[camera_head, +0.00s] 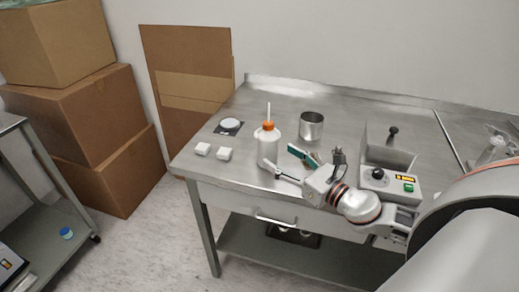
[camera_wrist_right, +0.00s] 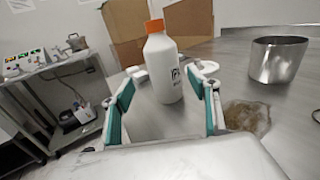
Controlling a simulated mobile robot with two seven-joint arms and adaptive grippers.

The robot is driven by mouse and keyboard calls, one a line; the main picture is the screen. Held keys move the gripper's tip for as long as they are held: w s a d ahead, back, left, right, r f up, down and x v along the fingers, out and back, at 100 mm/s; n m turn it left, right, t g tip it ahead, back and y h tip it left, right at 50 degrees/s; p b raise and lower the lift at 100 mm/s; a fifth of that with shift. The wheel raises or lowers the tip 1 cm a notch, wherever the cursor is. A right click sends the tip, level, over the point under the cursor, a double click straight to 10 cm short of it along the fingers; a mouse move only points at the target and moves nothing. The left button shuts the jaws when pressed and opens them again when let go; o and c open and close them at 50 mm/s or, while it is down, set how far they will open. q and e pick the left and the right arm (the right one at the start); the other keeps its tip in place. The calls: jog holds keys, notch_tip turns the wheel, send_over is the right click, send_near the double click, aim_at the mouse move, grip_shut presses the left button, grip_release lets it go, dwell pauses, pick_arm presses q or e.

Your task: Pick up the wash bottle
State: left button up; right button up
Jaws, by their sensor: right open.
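The wash bottle (camera_head: 268,148) is white with an orange cap and a thin white spout, and stands upright on the steel table near its front edge. My right gripper (camera_head: 279,157) is open, at the bottle's near right side, with its fingers pointing toward it. In the right wrist view the bottle (camera_wrist_right: 162,72) appears between the two teal-padded fingers (camera_wrist_right: 160,88), with a visible gap on each side. I cannot tell how far the fingertips reach around it. My left gripper is not in view.
A steel beaker (camera_head: 311,126) stands behind and right of the bottle. Two white blocks (camera_head: 213,151) and a dark pad with a white disc (camera_head: 229,126) lie to the left. A grey device (camera_head: 388,168) stands right. Cardboard boxes (camera_head: 85,110) are stacked at the left.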

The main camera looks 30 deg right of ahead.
aim_at(275, 150)
jog(key=shift+w+r, duration=0.3)
jog(key=shift+w, duration=0.25)
jog(key=shift+w+a+f, duration=0.1)
jog(key=shift+w, duration=0.3)
jog(key=w, duration=0.4)
jog(key=shift+w+p, duration=0.1)
jog(key=shift+p, duration=0.25)
jog(key=shift+w+a+f, duration=0.1)
jog(key=shift+w+a, duration=0.1)
jog(key=shift+w, duration=0.3)
jog(key=c, duration=0.8)
